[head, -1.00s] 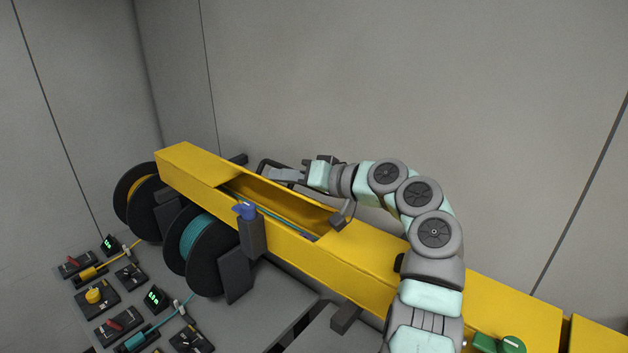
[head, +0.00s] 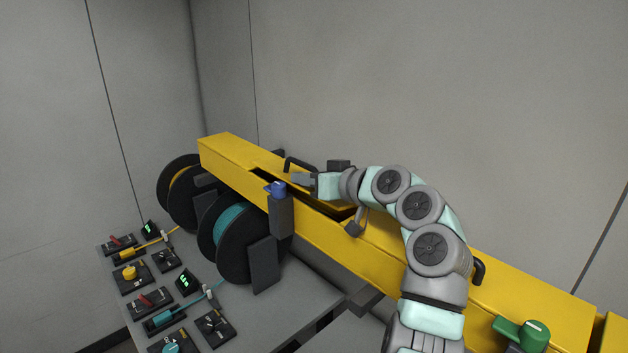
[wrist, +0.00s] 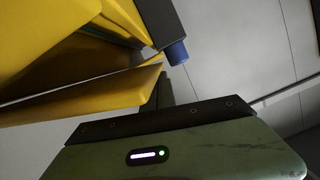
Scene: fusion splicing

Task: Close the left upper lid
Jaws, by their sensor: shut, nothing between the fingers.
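The left upper lid (wrist: 115,95) is a yellow panel that stands partly open over the yellow beam's opening, with a dark gap beneath it in the wrist view. In the head view only a narrow strip of the lid (head: 328,204) shows, and its black handle (head: 298,163) sticks up behind the beam. My gripper (head: 296,180) is shut and empty at the lid's far side, close to the handle; I cannot tell whether it touches the lid. My forearm and wrist hide part of the lid and the opening.
A blue knob (head: 277,188) on a dark bracket stands at the beam's front side. Black spools and control panels are at the left. A green knob (head: 533,335) is at lower right.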

